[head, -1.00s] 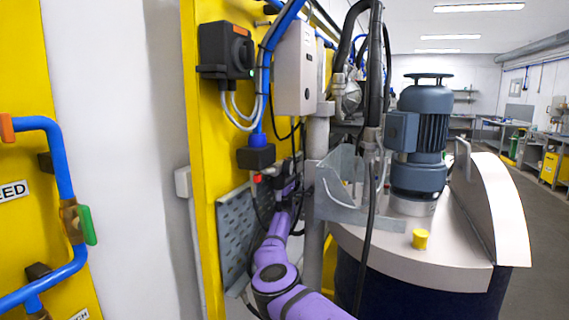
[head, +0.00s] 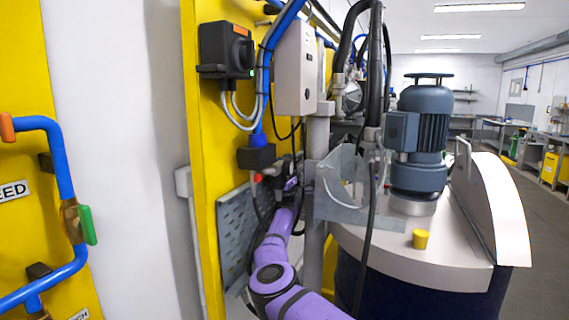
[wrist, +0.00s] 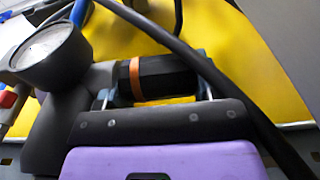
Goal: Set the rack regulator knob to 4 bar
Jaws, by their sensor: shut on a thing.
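The regulator knob is a black cylinder with an orange band (wrist: 162,77), lying sideways in the wrist view. My gripper (wrist: 154,90) is shut on this knob, one finger at each side of it. Left of the knob, a round pressure gauge (wrist: 48,52) with a pale dial is seen at a steep slant; its reading cannot be made out. In the head view my gripper (head: 291,184) is at the yellow panel, below a black box (head: 256,157). My purple arm and the hoses hide the knob there.
A black hose (wrist: 215,75) crosses close over my gripper in the wrist view. The yellow panel (head: 205,140) stands behind. A clear guard (head: 343,190), a dangling black cable and the drum with its motor (head: 420,140) are close on the right.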

